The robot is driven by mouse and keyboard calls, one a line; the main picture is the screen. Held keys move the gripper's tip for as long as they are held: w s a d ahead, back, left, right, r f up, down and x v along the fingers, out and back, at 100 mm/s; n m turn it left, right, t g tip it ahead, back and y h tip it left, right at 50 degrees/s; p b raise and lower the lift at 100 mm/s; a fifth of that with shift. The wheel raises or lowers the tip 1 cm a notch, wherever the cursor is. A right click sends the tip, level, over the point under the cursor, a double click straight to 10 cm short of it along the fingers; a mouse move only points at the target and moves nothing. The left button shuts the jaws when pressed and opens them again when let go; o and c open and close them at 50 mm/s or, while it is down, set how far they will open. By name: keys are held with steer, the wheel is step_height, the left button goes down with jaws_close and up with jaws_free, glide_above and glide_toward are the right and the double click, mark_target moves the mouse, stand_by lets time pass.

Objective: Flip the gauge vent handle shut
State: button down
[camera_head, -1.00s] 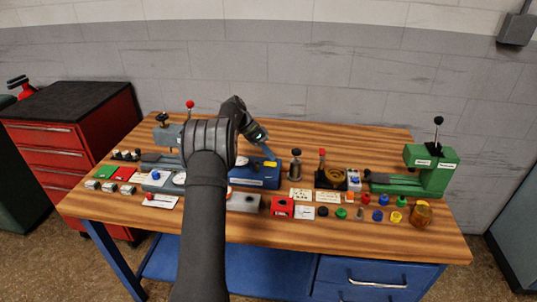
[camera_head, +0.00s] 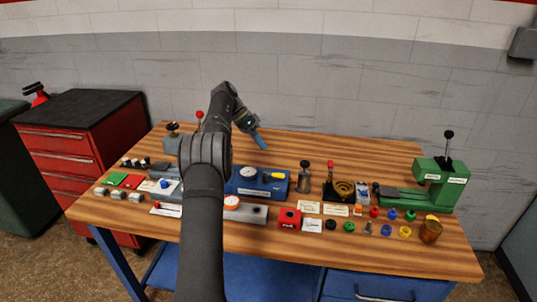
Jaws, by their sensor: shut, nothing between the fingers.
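The blue gauge box (camera_head: 258,187) stands on the bench right of my arm, with a round white-faced dial (camera_head: 249,173) on its top. A small yellow handle (camera_head: 275,176), which I take to be the vent handle, lies roughly level along the top, right of the dial. Its exact angle is too small to tell. My gripper (camera_head: 259,142), with blue fingertips, is shut and empty. It appears behind and above the box, apart from the handle. My arm hides part of the bench left of the box.
A metal canister (camera_head: 304,178) stands close right of the box. A grey block (camera_head: 252,213) with an orange-rimmed dial (camera_head: 232,201) lies in front. A green press (camera_head: 438,184) stands at the right. The back strip of the bench (camera_head: 340,152) is clear.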

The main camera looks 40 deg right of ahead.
steer(key=shift+v, duration=0.75)
steer(key=f, duration=0.2)
steer(key=s+d+f+n, duration=0.1)
steer(key=f, duration=0.1)
steer(key=f+n+t+h, duration=0.1)
steer(key=f, duration=0.1)
steer(key=shift+s+d, duration=0.3)
steer(key=shift+d, duration=0.1)
steer(key=n, duration=0.1)
steer(key=f+t, duration=0.1)
steer(key=n+h, duration=0.1)
steer(key=shift+w+a+f+n, duration=0.3)
steer(key=shift+f, duration=0.1)
steer(key=shift+w+a+f+n+t+h, duration=0.15)
steer(key=shift+a+f+n+t, duration=0.1)
steer(key=shift+f+n+t, duration=0.25)
steer(key=shift+w+a+f+n+t+h, duration=0.15)
steer(key=shift+a+f+n+t, duration=0.15)
steer(key=shift+n, duration=0.3)
steer(key=shift+a+f+n+t, duration=0.1)
steer(key=shift+a+n+t, duration=0.2)
steer(key=shift+n+t, duration=0.35)
